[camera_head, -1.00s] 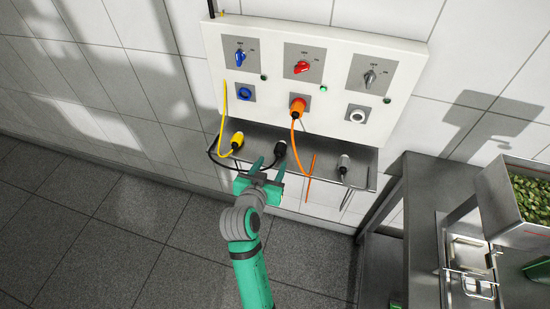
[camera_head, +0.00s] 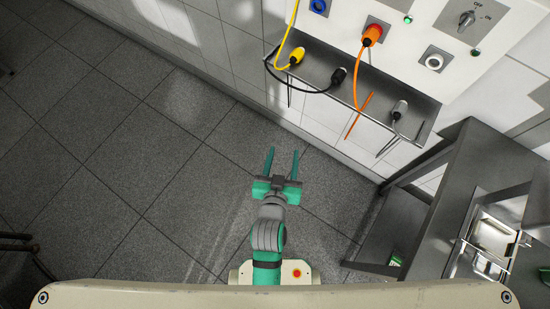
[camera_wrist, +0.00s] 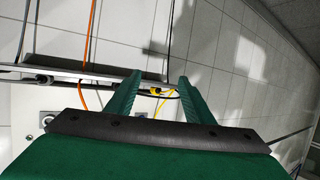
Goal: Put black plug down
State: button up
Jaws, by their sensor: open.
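The black plug (camera_head: 338,76) lies on the metal shelf (camera_head: 316,68) below the wall panel, between the yellow plug (camera_head: 297,56) and the orange cable. Its black cable loops to the left along the shelf. My gripper (camera_head: 283,152) is open and empty, out over the floor and apart from the shelf. In the wrist view my open fingers (camera_wrist: 154,88) show with nothing between them, and the shelf edge and a bit of yellow lie beyond. I cannot make out the black plug clearly there.
An orange plug (camera_head: 372,34) sits in the panel's middle socket. A grey plug (camera_head: 399,109) lies at the shelf's right end. A blue socket (camera_head: 318,6) and a white-ringed socket (camera_head: 434,61) are empty. A metal table (camera_head: 455,165) stands at right.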

jog(key=s+a+r+t+y, duration=0.1)
jog(key=s+r, duration=0.1)
jog(key=s, duration=0.8)
jog(key=s+a+r+n+y, duration=0.1)
jog(key=s+r, duration=0.1)
jog(key=s, duration=0.8)
jog(key=shift+a+r+n+t, duration=0.25)
jog(key=shift+r+n+t, duration=0.05)
jog(key=shift+t, duration=0.1)
